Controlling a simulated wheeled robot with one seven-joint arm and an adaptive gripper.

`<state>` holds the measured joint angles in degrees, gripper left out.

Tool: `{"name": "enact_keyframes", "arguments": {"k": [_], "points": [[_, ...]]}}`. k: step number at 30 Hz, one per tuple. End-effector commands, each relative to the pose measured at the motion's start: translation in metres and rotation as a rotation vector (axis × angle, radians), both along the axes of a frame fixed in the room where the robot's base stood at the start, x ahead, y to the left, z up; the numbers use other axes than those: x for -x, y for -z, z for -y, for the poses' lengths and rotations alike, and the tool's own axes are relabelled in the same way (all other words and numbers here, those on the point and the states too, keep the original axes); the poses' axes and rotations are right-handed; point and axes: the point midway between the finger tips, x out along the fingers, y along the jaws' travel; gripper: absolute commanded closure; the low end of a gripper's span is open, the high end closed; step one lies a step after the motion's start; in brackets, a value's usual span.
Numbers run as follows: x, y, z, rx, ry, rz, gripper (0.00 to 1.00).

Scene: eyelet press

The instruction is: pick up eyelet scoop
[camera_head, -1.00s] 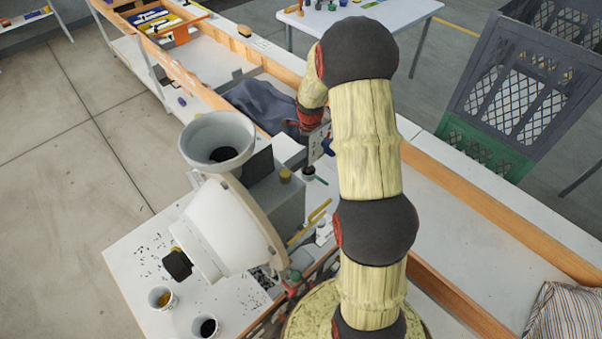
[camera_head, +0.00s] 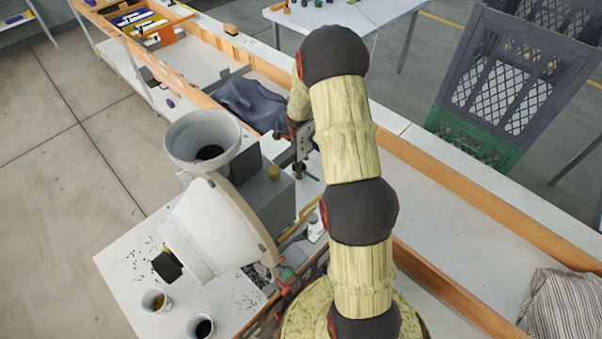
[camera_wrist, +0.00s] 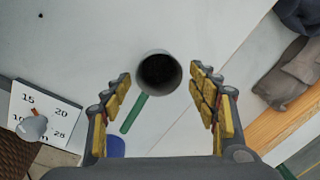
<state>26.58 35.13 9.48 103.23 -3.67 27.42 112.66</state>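In the wrist view, a round grey cup with a dark inside (camera_wrist: 158,73) lies between and slightly beyond my fingertips, with a green handle (camera_wrist: 133,113) running down-left from it. I take this to be the eyelet scoop. In the head view, its green handle (camera_head: 312,178) shows small beside the press, and the cup is partly hidden by my wrist. My gripper (camera_wrist: 162,92) is open, with yellow-padded fingers on either side and visible gaps to the cup.
The white press with its hopper (camera_head: 208,140) stands left of my arm. A number card (camera_wrist: 40,115) and a blue round thing (camera_wrist: 115,147) lie near the scoop. Dark cloth (camera_head: 252,103) lies beyond. Wooden rails (camera_head: 480,205) edge the bench. Two cups (camera_head: 155,301) stand front left.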

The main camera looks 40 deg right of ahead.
Motion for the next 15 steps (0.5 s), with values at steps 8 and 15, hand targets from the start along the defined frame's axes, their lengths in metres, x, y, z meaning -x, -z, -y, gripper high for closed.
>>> {"name": "enact_keyframes", "arguments": {"k": [8, 15], "points": [[0.0001, 0.0, -0.0001, 0.0, 0.0, 0.0, 0.58], [0.0001, 0.0, -0.0001, 0.0, 0.0, 0.0, 0.72]]}}
